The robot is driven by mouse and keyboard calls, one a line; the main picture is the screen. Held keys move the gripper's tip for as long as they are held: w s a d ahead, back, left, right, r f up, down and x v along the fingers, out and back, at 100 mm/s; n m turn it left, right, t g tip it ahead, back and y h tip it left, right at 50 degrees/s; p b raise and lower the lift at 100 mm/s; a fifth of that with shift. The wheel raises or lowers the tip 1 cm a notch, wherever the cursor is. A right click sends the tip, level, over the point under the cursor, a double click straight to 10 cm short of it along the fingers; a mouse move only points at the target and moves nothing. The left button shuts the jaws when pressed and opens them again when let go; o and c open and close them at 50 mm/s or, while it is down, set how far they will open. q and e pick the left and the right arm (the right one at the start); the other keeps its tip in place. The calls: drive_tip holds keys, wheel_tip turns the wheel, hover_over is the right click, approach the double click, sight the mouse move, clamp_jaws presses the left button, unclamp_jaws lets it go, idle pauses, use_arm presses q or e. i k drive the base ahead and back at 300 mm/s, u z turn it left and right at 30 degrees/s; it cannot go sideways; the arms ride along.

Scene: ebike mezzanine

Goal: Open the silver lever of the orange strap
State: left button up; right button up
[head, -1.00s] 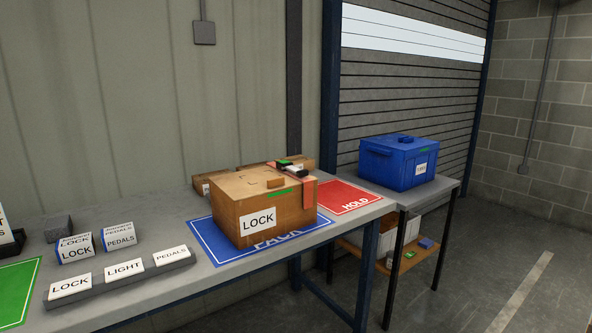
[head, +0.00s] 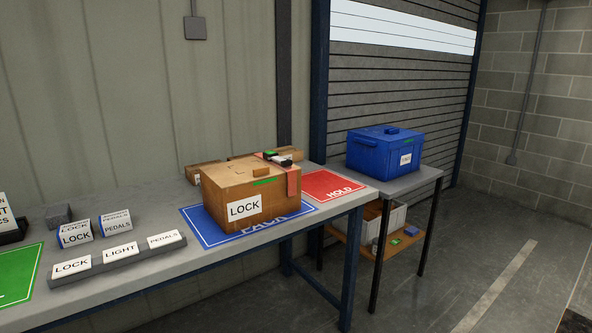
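An orange strap (head: 293,181) runs over the right end of a brown box labelled LOCK (head: 225,194). On top of the box, at the strap, sits a buckle with a silver lever (head: 288,155) and black and green parts. It is too small to tell whether the lever lies shut or raised. The box stands on the blue PACK mat (head: 212,237) on the long grey table. Neither of my grippers shows in the head view.
A red HOLD mat (head: 328,187) lies right of the box. A blue bin (head: 385,151) stands on a smaller side table (head: 413,180). Label blocks (head: 117,254) and a green mat (head: 19,272) are at the left. Open floor (head: 440,270) lies right of the tables.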

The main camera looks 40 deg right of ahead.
sight(284, 163)
drive_tip(key=z, duration=1.25)
drive_tip(key=i, duration=0.8)
drive_tip(key=u, duration=0.3)
